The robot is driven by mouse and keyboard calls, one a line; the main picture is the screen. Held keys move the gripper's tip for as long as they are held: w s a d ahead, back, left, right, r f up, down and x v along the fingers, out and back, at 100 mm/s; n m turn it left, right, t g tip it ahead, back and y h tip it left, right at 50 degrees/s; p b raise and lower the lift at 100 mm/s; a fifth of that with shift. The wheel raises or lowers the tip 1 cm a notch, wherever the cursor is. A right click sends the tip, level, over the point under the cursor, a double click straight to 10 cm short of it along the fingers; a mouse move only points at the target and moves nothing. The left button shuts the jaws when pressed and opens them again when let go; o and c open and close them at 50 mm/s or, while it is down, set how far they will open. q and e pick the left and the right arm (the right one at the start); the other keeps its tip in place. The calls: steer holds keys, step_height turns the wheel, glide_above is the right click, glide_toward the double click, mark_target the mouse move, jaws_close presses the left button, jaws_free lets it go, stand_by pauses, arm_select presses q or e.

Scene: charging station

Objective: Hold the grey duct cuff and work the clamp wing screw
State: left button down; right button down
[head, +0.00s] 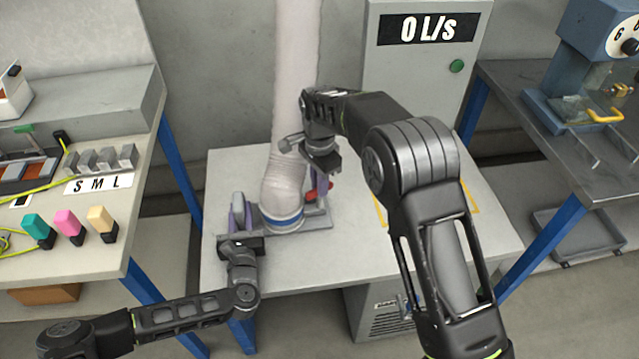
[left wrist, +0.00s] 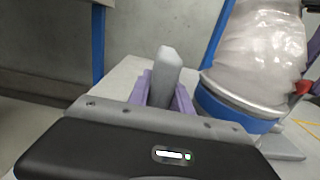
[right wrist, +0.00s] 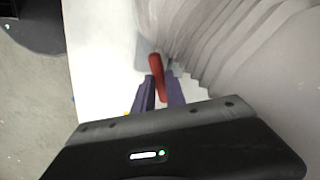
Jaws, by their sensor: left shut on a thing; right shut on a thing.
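The pale ribbed duct (head: 284,180) comes down to a blue band (head: 283,222) on a grey base (head: 318,221) on the white table. My left gripper (head: 237,212) is left of the band, its purple fingers shut on an upright grey tab of the cuff; the tab (left wrist: 168,75) stands between them in the left wrist view. My right gripper (head: 322,182) is right of the duct, shut on the red wing screw (head: 313,195). The red wing (right wrist: 156,72) shows between its fingers in the right wrist view. The screw's shaft is hidden.
A grey cabinet (head: 420,85) with a "0 L/s" display (head: 428,29) and green button (head: 456,66) stands behind the table (head: 350,262). A workbench with coloured blocks is at left; a metal bench (head: 545,145) with a blue machine is at right.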

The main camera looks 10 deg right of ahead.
steer(key=c, duration=1.4)
jaws_free()
steer(key=shift+o, duration=0.2)
steer(key=shift+r, duration=0.1)
step_height(320, 180, up, 12)
arm_select(q)
steer(key=c, duration=1.1)
jaws_free()
steer(key=s, duration=1.2)
